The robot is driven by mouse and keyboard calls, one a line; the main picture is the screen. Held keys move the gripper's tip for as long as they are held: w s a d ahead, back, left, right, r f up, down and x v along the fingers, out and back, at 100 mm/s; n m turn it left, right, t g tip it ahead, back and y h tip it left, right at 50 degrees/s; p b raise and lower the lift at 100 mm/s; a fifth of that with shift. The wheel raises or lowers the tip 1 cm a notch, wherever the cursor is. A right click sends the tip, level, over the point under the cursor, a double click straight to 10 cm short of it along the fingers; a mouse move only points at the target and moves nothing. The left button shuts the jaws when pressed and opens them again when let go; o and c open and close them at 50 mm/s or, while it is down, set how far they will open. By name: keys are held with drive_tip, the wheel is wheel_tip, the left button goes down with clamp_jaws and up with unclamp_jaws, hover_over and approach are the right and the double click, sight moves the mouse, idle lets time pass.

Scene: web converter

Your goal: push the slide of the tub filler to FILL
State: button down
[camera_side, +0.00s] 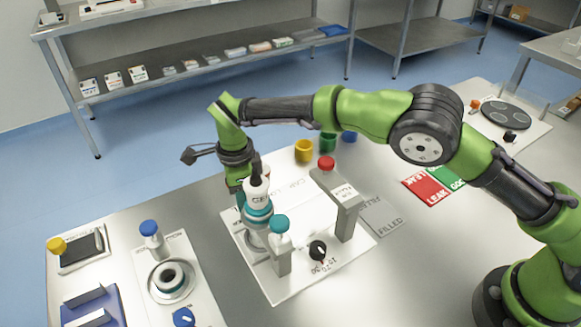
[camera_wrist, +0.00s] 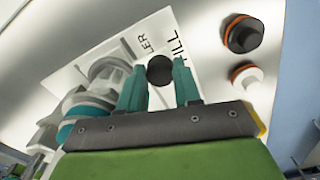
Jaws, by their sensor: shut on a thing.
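Lettering ending in "LLER" and a word ending in "ILL" lie just beyond the knob. In the side view my gripper (camera_side: 240,196) points down behind the filler head, which hides the fingertips and knob. The slide's exact position is unclear.
Close by stand a teal-topped post (camera_side: 280,243), a red-topped post (camera_side: 337,200) and a black dial (camera_side: 318,250). Yellow (camera_side: 303,151) and green (camera_side: 327,142) cups stand behind. A grey FILLED pad (camera_side: 380,216) lies to the right. The front right tabletop is clear.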

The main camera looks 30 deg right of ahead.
drive_tip(key=shift+a, duration=0.35)
drive_tip(key=c, duration=0.9)
unclamp_jaws()
drive_tip(key=shift+o, duration=0.6)
drive_tip(key=shift+d, duration=0.1)
